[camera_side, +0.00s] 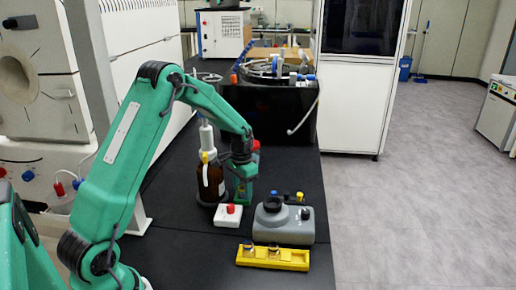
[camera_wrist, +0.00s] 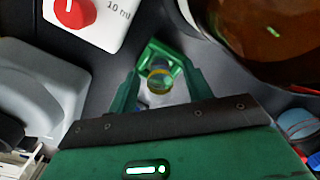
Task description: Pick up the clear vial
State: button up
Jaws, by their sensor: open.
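My gripper (camera_side: 243,196) points down beside the brown bottle in the side view. In the wrist view my gripper (camera_wrist: 162,70) is open, with one green finger on each side of a small vial (camera_wrist: 159,80). The vial has a gold-coloured rim and a glassy look, and gaps show between it and the fingers. It is at a small green holder (camera_wrist: 153,50); I cannot tell how deep it sits. In the side view, my gripper hides this vial.
The brown bottle (camera_side: 209,180) stands close by my gripper. A white box with a red knob (camera_side: 229,215), a grey device (camera_side: 283,222) and a yellow rack (camera_side: 295,259) holding small vials are nearby. The black bench (camera_side: 180,255) is clear at front left.

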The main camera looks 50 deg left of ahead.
aim_at(243, 185)
grip_shut()
dwell(0.3)
jog(key=shift+r, duration=5.05)
jog(key=shift+d, duration=0.1)
jog(key=s+d+r+m, duration=0.1)
jog(key=d+r+m, duration=0.2)
jog(key=d, duration=0.5)
jog(key=d+r+m, duration=0.3)
jog(key=d+r, duration=0.2)
jog(key=d, duration=0.4)
jog(key=shift+s, duration=0.4)
